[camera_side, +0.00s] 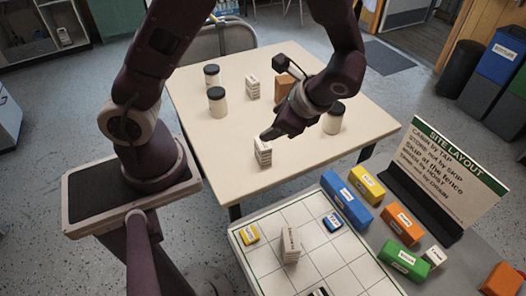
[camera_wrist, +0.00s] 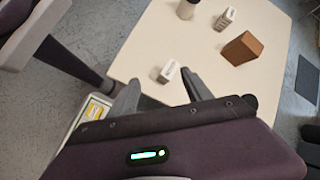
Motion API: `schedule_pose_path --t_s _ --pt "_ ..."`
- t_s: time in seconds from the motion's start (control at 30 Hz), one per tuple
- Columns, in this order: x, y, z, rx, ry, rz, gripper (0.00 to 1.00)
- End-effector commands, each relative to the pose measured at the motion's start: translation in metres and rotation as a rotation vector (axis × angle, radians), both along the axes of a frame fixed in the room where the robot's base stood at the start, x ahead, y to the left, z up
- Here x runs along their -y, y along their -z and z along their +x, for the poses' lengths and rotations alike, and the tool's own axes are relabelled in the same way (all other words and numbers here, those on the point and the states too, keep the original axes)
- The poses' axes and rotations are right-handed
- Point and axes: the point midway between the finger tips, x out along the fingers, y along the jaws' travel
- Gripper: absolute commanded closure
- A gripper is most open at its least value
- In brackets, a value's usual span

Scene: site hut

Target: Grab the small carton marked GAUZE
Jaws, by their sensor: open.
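Two small white cartons with dark print stand on the cream table (camera_side: 200,97). The near carton (camera_side: 263,153) is close to the table's front edge, and the far carton (camera_side: 252,88) stands farther back. The print is too small to tell which one reads GAUZE. My gripper (camera_side: 272,132) is just above and beside the near carton. In the wrist view, my open, empty gripper (camera_wrist: 162,90) has its fingers apart, with the near carton (camera_wrist: 167,72) ahead of the gap between them. The far carton (camera_wrist: 228,18) is at the top of that view.
Dark-lidded jars (camera_side: 217,102) stand at the table's left, and another jar (camera_side: 333,118) is right of my gripper. A brown block (camera_wrist: 241,49) stands behind the near carton. In front is a gridded board (camera_side: 262,262) with labelled coloured blocks and a SITE LAYOUT sign (camera_side: 447,165).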

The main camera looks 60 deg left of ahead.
Motion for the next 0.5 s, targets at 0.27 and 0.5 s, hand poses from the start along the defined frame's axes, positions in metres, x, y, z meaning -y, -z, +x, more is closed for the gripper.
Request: schedule_pose_path --t_s 0.27,0.5 --pt "-0.024 0.139 0.019 -0.373 0.487 0.395 0.42" --pt "-0.04 0.175 0.019 -0.463 0.625 0.497 0.42"
